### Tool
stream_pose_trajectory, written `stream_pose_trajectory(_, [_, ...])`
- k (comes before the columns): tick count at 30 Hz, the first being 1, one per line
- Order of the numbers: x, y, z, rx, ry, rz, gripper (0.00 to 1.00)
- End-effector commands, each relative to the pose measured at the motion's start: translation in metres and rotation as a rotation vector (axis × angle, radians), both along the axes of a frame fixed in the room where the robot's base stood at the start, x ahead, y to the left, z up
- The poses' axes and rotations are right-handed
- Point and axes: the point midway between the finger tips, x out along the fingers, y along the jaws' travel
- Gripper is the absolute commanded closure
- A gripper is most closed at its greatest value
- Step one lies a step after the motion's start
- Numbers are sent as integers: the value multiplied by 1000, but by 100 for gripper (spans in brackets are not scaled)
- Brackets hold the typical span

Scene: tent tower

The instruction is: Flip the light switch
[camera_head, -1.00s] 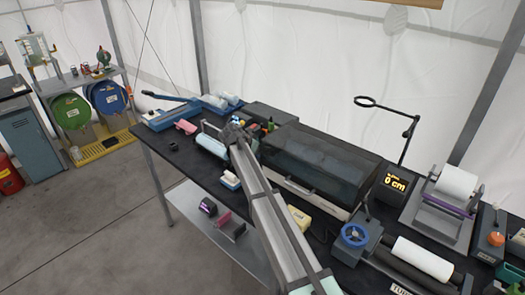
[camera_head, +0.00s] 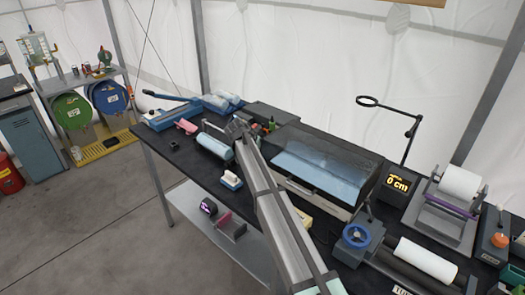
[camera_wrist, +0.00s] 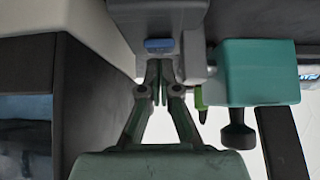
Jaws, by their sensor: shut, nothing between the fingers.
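In the wrist view a small blue rocker (camera_wrist: 159,44), which looks like the light switch, sits on a grey housing. My gripper (camera_wrist: 159,72) is shut and empty, its fingertips just below the rocker in the picture; I cannot tell whether they touch. In the head view my gripper (camera_head: 238,130) is at the left end of the clear-covered case (camera_head: 358,190), and the switch is hidden there. The inside of the case is bright, showing a light blue sheet (camera_head: 318,176).
A teal block with a dark knob (camera_wrist: 238,138) is close right of my fingers in the wrist view. In the head view a light blue roll (camera_head: 213,145) and a white-handled block (camera_head: 231,180) lie left of my arm. A display (camera_head: 396,185) stands right of the case.

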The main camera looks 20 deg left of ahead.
Motion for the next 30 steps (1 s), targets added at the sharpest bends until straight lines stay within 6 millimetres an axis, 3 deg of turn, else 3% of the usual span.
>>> stream_pose_trajectory(8, [1, -1, 5, 0, -1, -1, 100])
stream_pose_trajectory(16, [12, -7, 45, 2, -2, -6, 100])
stream_pose_trajectory(21, [-12, 1, 70, 2, -2, -4, 100])
stream_pose_trajectory(30, [-37, 9, 111, 1, -1, -4, 100])
